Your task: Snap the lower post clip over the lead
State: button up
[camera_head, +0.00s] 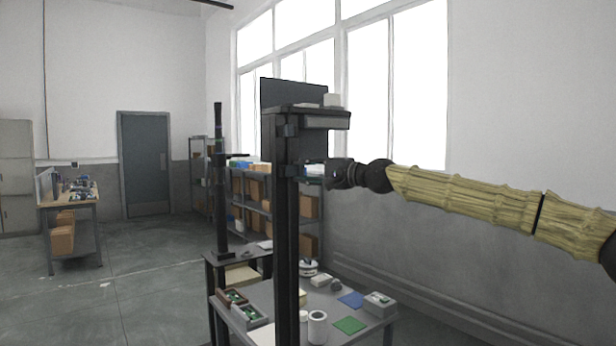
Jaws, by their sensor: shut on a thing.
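A tall dark post (286,230) stands upright in the middle of the view. It has a dark bracket near its top and a lower post clip (291,170) further down. My gripper (322,171) reaches in from the right at the height of the lower clip. It is shut on what looks like this clip, at the post's right side. The fingertips are small and dark against the post, so their exact hold is hard to see. I cannot make out the lead or whether the clip is around it.
A grey table (375,329) below the post carries a white cup (317,327), a green mat (349,325), a blue mat (351,300) and boxes. A second, thinner post (221,200) stands to the left.

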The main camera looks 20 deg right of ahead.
jog(key=shift+a+f, duration=0.1)
jog(key=shift+f, duration=0.1)
jog(key=o, duration=1)
jog(key=shift+r, duration=0.1)
jog(key=v, duration=1.2)
jog(key=shift+d, duration=0.2)
